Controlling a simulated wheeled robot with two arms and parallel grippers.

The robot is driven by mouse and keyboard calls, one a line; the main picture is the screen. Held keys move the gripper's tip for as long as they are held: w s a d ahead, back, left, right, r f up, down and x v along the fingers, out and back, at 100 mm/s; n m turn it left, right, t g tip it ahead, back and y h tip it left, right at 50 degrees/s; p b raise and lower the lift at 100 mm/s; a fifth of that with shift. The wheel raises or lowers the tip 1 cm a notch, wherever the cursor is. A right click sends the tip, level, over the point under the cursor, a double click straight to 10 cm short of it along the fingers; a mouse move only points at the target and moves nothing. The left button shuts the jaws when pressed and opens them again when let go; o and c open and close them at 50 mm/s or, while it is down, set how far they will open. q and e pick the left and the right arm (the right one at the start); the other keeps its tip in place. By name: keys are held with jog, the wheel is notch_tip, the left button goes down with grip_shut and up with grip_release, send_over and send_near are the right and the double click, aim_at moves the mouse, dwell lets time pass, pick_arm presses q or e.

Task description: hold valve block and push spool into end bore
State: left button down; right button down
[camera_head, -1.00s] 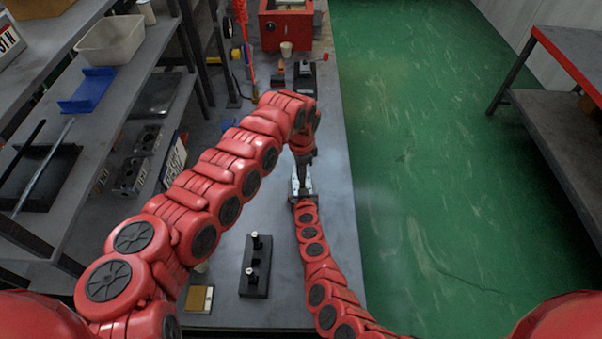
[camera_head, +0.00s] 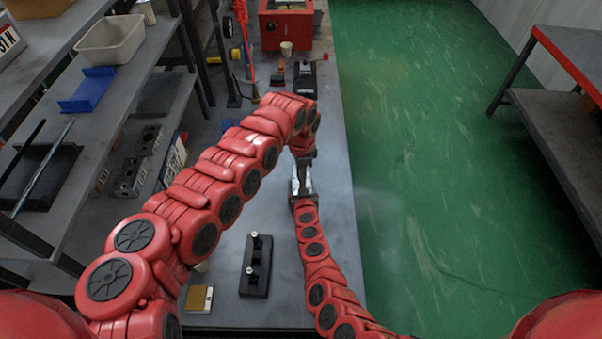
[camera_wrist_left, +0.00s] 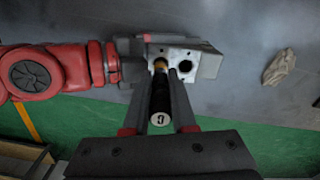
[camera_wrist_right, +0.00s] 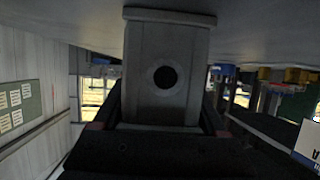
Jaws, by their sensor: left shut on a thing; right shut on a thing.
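The silver-grey valve block (camera_head: 302,182) is held above the bench, between my two grippers. In the left wrist view the block (camera_wrist_left: 205,60) shows two bores in its near face; the right-hand bore (camera_wrist_left: 270,70) is empty and dark. My left gripper (camera_wrist_left: 163,78) is shut on the dark spool (camera_wrist_left: 160,103), whose gold far end is at the left-hand bore. How deep it sits is unclear. My right gripper (camera_wrist_right: 163,108) is shut on the block from the side; a round dark hole shows in the face toward that wrist. Arm links hide much of this in the head view.
A black stand (camera_head: 256,267) with upright pegs and a tan pad (camera_head: 199,299) sit on the near bench. A red machine (camera_head: 287,28) and small items stand at the far end. Shelves line the left; a beige cloth (camera_wrist_left: 280,67) lies beyond the block.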

pick_arm(q)
jog(key=shift+f, duration=0.45)
jog(key=shift+r, duration=0.2)
jog(key=shift+r, duration=0.35)
jog(key=shift+f, duration=0.55)
dwell(1.2)
jog(key=c, duration=0.8)
grip_release()
jog(key=shift+o, duration=0.7)
jog(key=shift+s+d, duration=0.1)
jog(key=shift+f, duration=0.1)
jog(key=r, duration=1.2)
jog(key=shift+w+r, duration=0.15)
jog(key=shift+w, duration=0.05)
